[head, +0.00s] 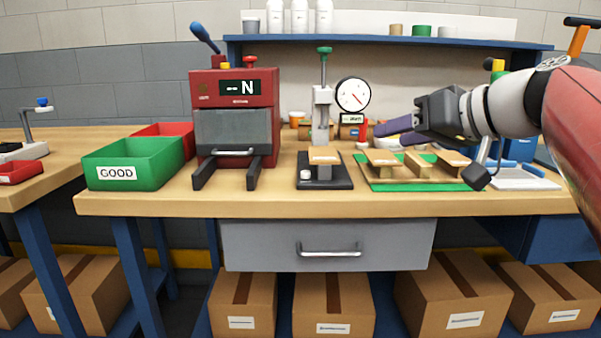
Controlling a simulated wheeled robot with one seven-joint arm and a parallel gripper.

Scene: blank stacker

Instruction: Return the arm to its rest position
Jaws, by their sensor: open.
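My gripper (386,135) is in the right half of the head view, above the workbench (330,205). My arm (572,115) comes in from the right edge, with a red link and white and grey wrist parts. The gripper is over the back part of a green mat (446,184) that carries several small wooden blocks (418,164). The fingers partly hide a pale bowl (391,144) behind them.
A press stand (322,115) holding a wooden block (322,156) is left of my gripper. Further left are a red machine (234,88) showing "N", a green GOOD bin (133,162) and a red bin (172,130). A blue shelf (385,40) runs behind. Cardboard boxes (335,303) stand below.

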